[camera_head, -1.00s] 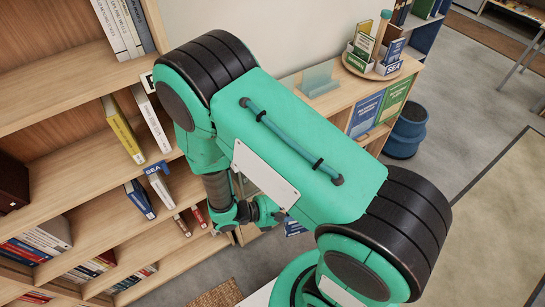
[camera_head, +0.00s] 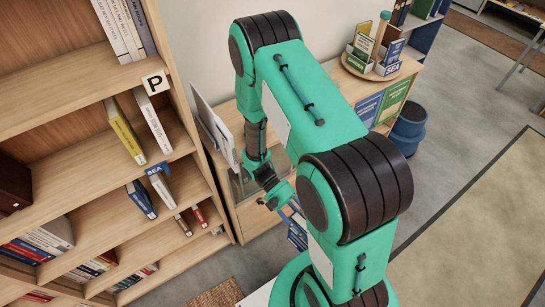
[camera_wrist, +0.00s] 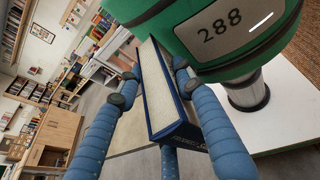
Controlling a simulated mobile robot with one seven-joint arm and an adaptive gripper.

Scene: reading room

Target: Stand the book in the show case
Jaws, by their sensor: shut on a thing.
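My gripper (camera_wrist: 150,88) has blue ribbed fingers shut on a book (camera_wrist: 168,95) with a dark blue cover and pale page edges. The book lies lengthwise between the fingers in the wrist view. In the head view my gripper (camera_head: 280,197) hangs in front of the low wooden cabinet, and a blue patch just below it may be the book. A glass-like front (camera_head: 243,183) in the cabinet's left end may be the show case; my arm hides part of it. I cannot tell whether it is open.
A tall bookcase (camera_head: 188,140) with several books stands at the left, close to the low cabinet (camera_head: 335,80). Pale upright panels (camera_head: 217,130) stand at the cabinet's left end. A round tray (camera_head: 372,70) holds small books and signs. Floor there is clear.

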